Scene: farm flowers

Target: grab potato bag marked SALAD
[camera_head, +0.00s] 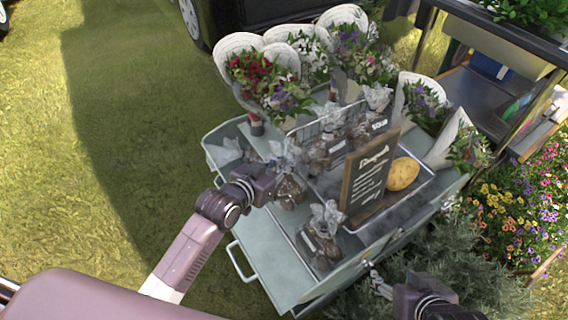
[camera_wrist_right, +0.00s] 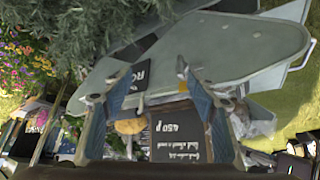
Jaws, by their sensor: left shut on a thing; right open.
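My left gripper (camera_head: 268,184) is shut on a clear-wrapped potato bag (camera_head: 289,188) at the left side of the grey cart (camera_head: 262,262). Other potato bags stand on the cart: one at the front (camera_head: 323,236), one in the middle (camera_head: 325,150) and one further back (camera_head: 375,118). The back bag has a dark label with white lettering, too small to read surely. I cannot read SALAD on any bag. My right gripper (camera_head: 376,279) is open and empty off the cart's front right edge; its spread fingers also show in the right wrist view (camera_wrist_right: 155,75).
A shrub (camera_head: 400,235) and flower bed (camera_head: 520,205) lie to the right. Grass (camera_head: 70,170) is open on the left.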

